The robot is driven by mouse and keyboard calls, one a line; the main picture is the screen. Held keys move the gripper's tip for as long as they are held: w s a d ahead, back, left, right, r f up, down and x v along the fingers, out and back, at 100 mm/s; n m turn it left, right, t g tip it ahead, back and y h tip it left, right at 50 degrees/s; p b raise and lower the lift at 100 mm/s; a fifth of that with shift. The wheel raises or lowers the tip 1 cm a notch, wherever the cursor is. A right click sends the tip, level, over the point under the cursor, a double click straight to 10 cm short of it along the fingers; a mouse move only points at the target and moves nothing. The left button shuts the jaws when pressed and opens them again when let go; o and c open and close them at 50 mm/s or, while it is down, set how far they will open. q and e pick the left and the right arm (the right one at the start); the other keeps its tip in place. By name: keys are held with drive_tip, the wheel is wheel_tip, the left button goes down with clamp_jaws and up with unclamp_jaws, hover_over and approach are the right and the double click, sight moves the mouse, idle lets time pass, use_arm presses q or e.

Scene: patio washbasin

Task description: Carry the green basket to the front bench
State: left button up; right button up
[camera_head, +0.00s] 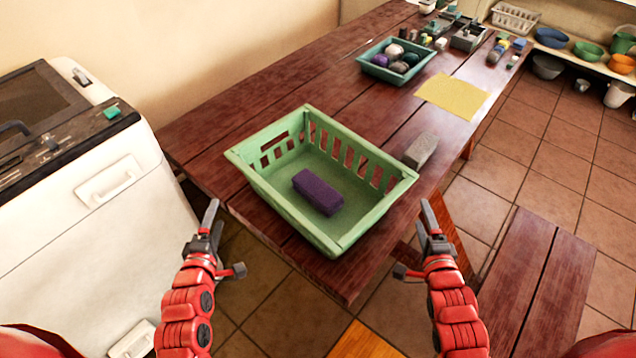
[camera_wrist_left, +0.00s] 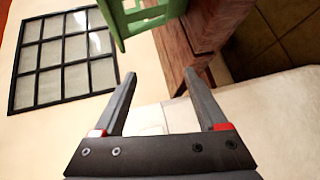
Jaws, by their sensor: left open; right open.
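The green basket (camera_head: 270,203) stands upright on the near end of the dark wooden table, with slotted walls. A purple block (camera_head: 318,192) lies inside it. My left gripper (camera_head: 212,232) is open and empty, off the basket's near left side and apart from it. My right gripper (camera_head: 430,222) is open and empty, to the right of the basket's near right corner and apart from it. In the left wrist view the basket (camera_wrist_left: 138,18) shows at the top, beyond the open fingers (camera_wrist_left: 160,95). A low wooden bench (camera_head: 545,275) stands at the right; its seat looks bare.
A grey block (camera_head: 421,151) lies close to the basket's right side. A yellow cloth (camera_head: 453,96) and a teal tray (camera_head: 396,62) with several round objects lie farther back on the table. A white machine (camera_head: 90,180) stands at the left. Tiled floor (camera_head: 497,170) is open between table and bench.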

use_arm(q)
drive_tip(key=shift+s+d+f+g, duration=0.2)
drive_tip(key=shift+f+g, duration=0.1)
drive_tip(key=shift+f, duration=0.05)
use_arm(e)
drive_tip(key=shift+s+a+f+g, duration=0.2)
drive_tip(key=shift+s+f+g, duration=0.1)
drive_tip(key=shift+f, duration=0.2)
drive_tip(key=shift+w, duration=0.1)
use_arm(q)
drive_tip(key=x, duration=1.4)
drive_tip(key=shift+w+d+r, duration=0.1)
drive_tip(key=shift+w, duration=0.05)
use_arm(e)
drive_tip(key=x, duration=1.4)
drive_tip(key=shift+w+r, duration=0.15)
use_arm(q)
drive_tip(key=shift+d, duration=0.45)
use_arm(e)
drive_tip(key=shift+a, duration=0.45)
use_arm(q)
drive_tip(key=shift+d, duration=0.3)
use_arm(e)
drive_tip(key=shift+a, duration=0.35)
use_arm(q)
drive_tip(key=shift+d+r, duration=0.1)
drive_tip(key=shift+d, duration=0.4)
use_arm(e)
drive_tip(key=shift+a, duration=0.45)
